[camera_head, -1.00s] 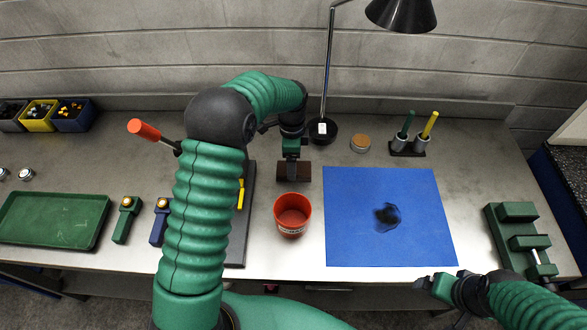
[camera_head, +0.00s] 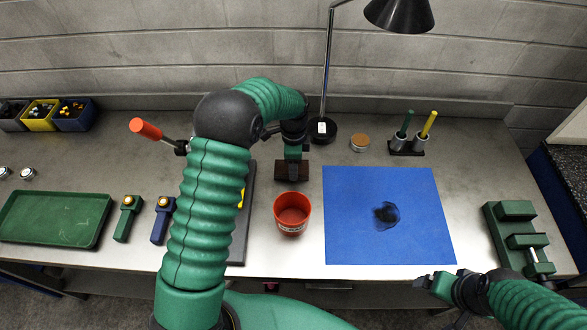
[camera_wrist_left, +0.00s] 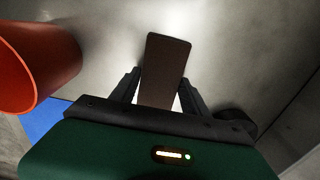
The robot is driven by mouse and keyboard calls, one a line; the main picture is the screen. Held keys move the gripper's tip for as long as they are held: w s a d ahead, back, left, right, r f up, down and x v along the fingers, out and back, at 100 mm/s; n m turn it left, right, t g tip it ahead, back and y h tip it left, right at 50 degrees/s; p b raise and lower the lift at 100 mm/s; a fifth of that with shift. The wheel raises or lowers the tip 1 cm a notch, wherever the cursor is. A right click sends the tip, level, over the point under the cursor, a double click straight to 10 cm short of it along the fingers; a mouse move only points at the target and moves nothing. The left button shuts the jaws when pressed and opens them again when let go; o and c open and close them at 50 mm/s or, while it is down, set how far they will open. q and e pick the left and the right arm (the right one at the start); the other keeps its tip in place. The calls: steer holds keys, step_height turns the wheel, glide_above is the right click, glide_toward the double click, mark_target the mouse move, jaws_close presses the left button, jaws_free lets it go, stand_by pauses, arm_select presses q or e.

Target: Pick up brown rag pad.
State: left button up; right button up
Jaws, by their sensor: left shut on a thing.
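The brown rag pad (camera_head: 285,172) is at the middle of the bench, behind the red cup. My left gripper (camera_head: 293,162) reaches down over it and is shut on it. In the left wrist view the pad (camera_wrist_left: 166,65) is a flat dark brown rectangle between the two fingers of the left gripper (camera_wrist_left: 160,88). I cannot tell whether the pad touches the bench. My right gripper (camera_head: 440,281) is low at the bench's front edge, away from the pad. Its jaw opening is not clear.
The red cup (camera_head: 292,213) stands close in front of the pad. A blue mat (camera_head: 350,225) with a dark stain (camera_head: 386,214) lies to the right. A lamp base (camera_head: 321,130) and a round cork-topped jar (camera_head: 360,143) stand behind. A green tray (camera_head: 55,218) lies far left.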

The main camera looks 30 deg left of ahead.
arm_select(q)
steer(key=shift+d, duration=0.1)
steer(key=shift+r, duration=0.55)
steer(key=shift+d+r+b, duration=0.2)
steer(key=shift+r+b, duration=0.3)
steer(key=shift+r, duration=0.6)
steer(key=d, duration=0.5)
steer(key=d+r+b, duration=0.1)
steer(key=d, duration=0.4)
steer(key=s+d+b, duration=0.1)
steer(key=d, duration=0.4)
steer(key=shift+r, duration=0.25)
steer(key=shift+d, duration=0.3)
